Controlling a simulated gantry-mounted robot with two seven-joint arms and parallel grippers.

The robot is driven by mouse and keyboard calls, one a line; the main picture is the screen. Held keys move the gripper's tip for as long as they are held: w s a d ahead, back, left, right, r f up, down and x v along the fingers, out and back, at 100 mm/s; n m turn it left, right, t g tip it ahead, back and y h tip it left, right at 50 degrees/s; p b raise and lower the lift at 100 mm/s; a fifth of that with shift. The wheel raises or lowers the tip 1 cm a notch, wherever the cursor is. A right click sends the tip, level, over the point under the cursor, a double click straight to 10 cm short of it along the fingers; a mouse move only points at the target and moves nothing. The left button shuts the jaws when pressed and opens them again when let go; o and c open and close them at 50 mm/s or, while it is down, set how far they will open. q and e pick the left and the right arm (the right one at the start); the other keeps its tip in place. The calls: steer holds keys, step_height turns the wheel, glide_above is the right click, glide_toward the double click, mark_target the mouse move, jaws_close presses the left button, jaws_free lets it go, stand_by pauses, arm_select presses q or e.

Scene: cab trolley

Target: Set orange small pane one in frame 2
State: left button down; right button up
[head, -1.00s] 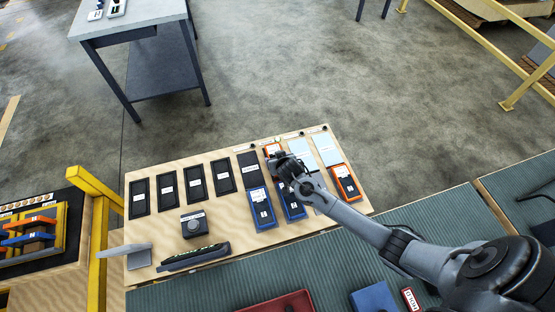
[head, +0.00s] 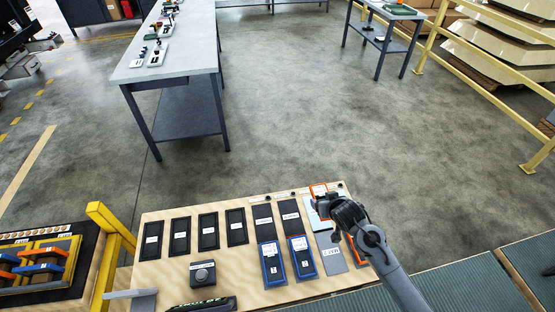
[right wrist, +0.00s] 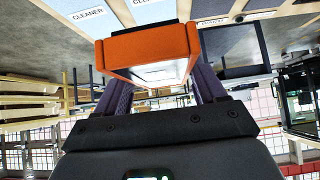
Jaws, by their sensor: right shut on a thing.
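My right gripper (head: 328,200) is shut on an orange-rimmed small pane (head: 319,189) and holds it over the right end of the board's back row. In the right wrist view the orange pane (right wrist: 150,52) sits between the two fingers (right wrist: 165,92), its pale face partly showing. Several black frames with white labels, such as this frame (head: 208,232), stand in a row on the board; their labels are too small to read, so I cannot tell which is frame 2. A second orange pane (head: 359,252) lies at the right front, partly behind my arm.
The wooden board (head: 240,284) also bears two blue panes (head: 272,263), a grey labelled tile (head: 331,255), a light blue tile (head: 314,215) and a dark box (head: 202,274). A yellow post (head: 115,232) stands at its left. A grey table (head: 185,70) stands beyond.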

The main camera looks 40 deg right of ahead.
steer(key=shift+d+r, duration=0.15)
steer(key=shift+r, duration=0.2)
steer(key=w+a+r+n+y, duration=0.1)
steer(key=w+a+r, duration=0.1)
steer(key=a+r, duration=0.3)
steer(key=w+a+r+n+y, duration=0.1)
steer(key=w+a+r, duration=0.1)
steer(key=a, duration=0.5)
steer(key=s+a+r+n+y, duration=0.1)
steer(key=s+a+r, duration=0.25)
steer(key=a, duration=0.25)
steer(key=s+a+r+n+y, duration=0.1)
steer(key=s+a+r+n, duration=0.1)
steer(key=a+r, duration=0.25)
step_height(320, 180, up, 13)
steer(key=s+p, duration=0.2)
steer(key=p, duration=2.1)
steer(key=shift+s+a+t+p, duration=0.2)
steer(key=shift+a+t+p, duration=0.15)
steer(key=shift+t, duration=0.05)
